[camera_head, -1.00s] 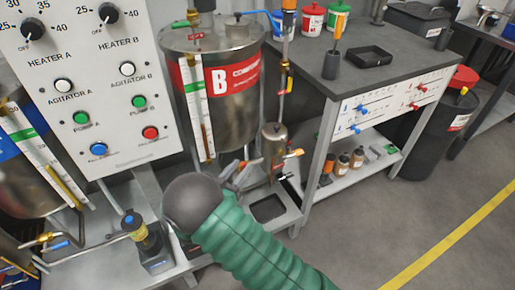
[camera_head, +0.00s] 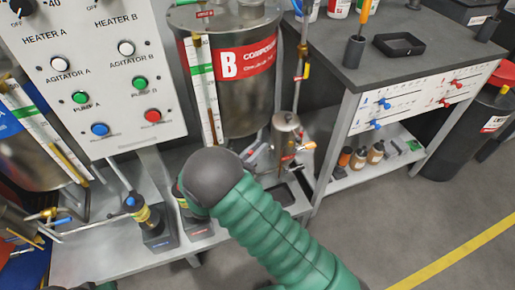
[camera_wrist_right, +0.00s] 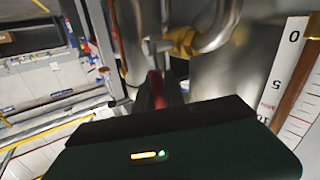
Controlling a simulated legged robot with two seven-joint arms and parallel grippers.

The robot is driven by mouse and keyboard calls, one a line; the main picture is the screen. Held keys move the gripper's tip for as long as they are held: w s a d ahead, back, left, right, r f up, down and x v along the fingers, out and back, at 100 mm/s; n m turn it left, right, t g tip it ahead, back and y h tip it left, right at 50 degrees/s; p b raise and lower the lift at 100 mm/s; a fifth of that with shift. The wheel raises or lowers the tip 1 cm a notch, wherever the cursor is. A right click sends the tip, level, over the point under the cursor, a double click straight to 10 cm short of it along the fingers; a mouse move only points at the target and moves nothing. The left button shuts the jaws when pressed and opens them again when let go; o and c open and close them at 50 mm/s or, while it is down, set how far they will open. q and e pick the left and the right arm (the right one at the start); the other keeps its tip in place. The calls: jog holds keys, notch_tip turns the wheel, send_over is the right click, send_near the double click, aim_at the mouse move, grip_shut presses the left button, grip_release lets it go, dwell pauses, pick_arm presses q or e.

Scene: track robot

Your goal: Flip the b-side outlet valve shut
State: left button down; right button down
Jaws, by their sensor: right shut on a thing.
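In the right wrist view the dark fingers (camera_wrist_right: 160,92) are shut on a narrow red piece, apparently the handle of the b-side outlet valve (camera_wrist_right: 155,84). Brass fittings and a bent steel pipe (camera_wrist_right: 215,30) lie just beyond it. The handle's exact angle is hard to tell. My left gripper is out of view.
The control panel (camera_head: 95,75) stands to the left. The grey side table (camera_head: 365,60) is at right.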

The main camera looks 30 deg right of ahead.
jog(key=y+p, duration=0.1)
jog(key=p, duration=0.1)
jog(key=m+y+p, duration=0.1)
jog(key=p, duration=0.2)
jog(key=shift+d+f+g+y, duration=0.25)
jog(key=shift+d+g+y, duration=0.05)
jog(key=shift+d, duration=0.1)
jog(key=c, duration=1.4)
grip_release()
jog(key=shift+c, duration=0.2)
jog(key=shift+s, duration=0.1)
